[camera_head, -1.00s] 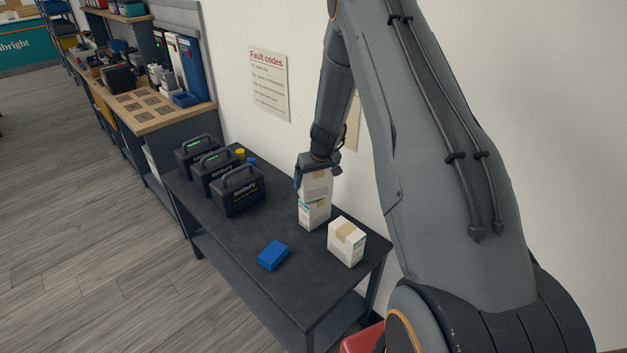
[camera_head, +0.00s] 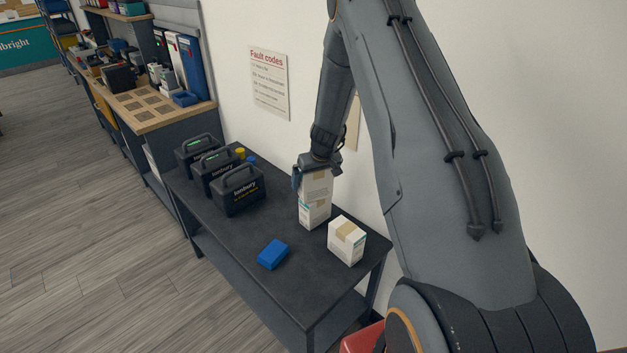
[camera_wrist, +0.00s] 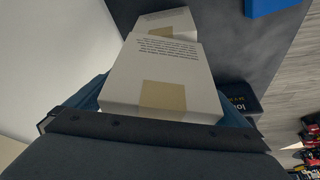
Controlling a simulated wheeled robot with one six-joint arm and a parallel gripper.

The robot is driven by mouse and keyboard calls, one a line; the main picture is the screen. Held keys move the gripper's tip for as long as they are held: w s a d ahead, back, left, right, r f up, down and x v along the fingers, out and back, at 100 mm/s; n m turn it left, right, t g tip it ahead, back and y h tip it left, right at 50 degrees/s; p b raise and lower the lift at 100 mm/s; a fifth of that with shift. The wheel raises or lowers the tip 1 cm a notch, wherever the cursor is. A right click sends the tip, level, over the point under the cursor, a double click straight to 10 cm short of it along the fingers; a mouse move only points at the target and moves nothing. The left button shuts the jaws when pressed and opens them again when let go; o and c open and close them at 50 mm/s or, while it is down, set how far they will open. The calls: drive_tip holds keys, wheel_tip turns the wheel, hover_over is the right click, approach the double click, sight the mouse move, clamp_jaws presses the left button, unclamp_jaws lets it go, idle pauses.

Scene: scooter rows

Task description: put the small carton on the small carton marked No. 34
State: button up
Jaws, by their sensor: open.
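A white small carton (camera_head: 317,184) with a tan tape strip stands on top of another white small carton (camera_head: 314,214) on the dark bench. My gripper (camera_head: 317,168) is at the top of the upper carton. In the wrist view the blue fingers of my gripper (camera_wrist: 163,100) are on both sides of it, open. No number is legible on either carton, and the contact between them is mostly hidden.
A third white carton (camera_head: 346,241) stands right of the stack. A blue block (camera_head: 273,254) lies in front on the bench (camera_head: 235,262). Several black cases (camera_head: 238,191) stand at the left. The wall is close behind the stack.

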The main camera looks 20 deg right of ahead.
drive_tip(key=b+v, duration=0.2)
drive_tip(key=v, duration=0.9)
drive_tip(key=shift+r+b, duration=0.1)
drive_tip(key=shift+b, duration=0.2)
drive_tip(key=s+a+r+g, duration=0.1)
drive_tip(key=s+a, duration=0.3)
drive_tip(key=s, duration=0.6)
drive_tip(key=s+a+r+g, duration=0.1)
drive_tip(key=s+a+r, duration=0.3)
drive_tip(key=s, duration=0.6)
drive_tip(key=s+a+r+g, duration=0.1)
drive_tip(key=s+a+r, duration=0.1)
drive_tip(key=s+a, duration=0.4)
drive_tip(key=s, duration=0.4)
drive_tip(key=shift+r, duration=0.15)
drive_tip(key=shift+a, duration=0.1)
